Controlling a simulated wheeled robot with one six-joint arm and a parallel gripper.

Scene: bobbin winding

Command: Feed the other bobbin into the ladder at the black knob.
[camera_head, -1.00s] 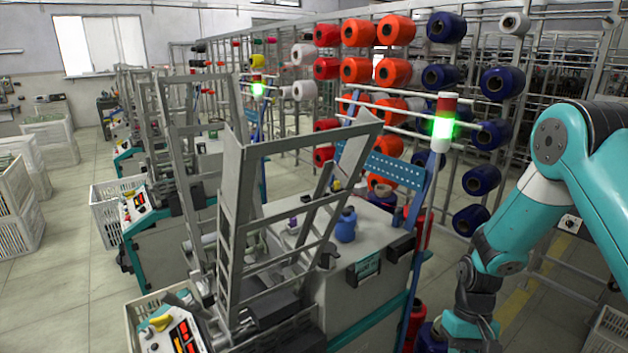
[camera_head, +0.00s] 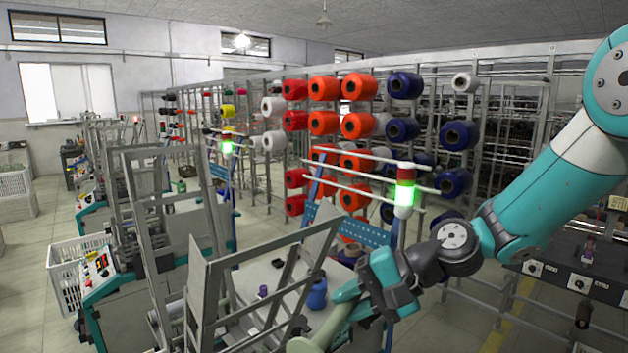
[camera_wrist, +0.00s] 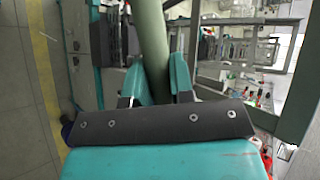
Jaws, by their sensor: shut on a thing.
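My gripper (camera_head: 352,298) is at the lower middle of the head view, in front of the nearest machine's top. In the wrist view its teal jaws (camera_wrist: 157,86) are shut on a long grey-green bobbin (camera_wrist: 151,35), which points away from the wrist. The bobbin also shows in the head view (camera_head: 328,328), tilted, its lower end cut off by the frame. The nearest machine's grey metal ladder (camera_head: 201,300) rises to the left of the gripper. A small dark knob-like part (camera_head: 298,326) shows beside the ladder; I cannot tell whether it is the black knob.
A blue bottle-like item (camera_head: 316,294) and a small purple one (camera_head: 263,291) stand on the machine top. A signal lamp (camera_head: 404,190) is lit green behind my arm. A rack of orange, red and blue yarn cones (camera_head: 358,87) fills the back. A dark table (camera_head: 560,265) stands at right.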

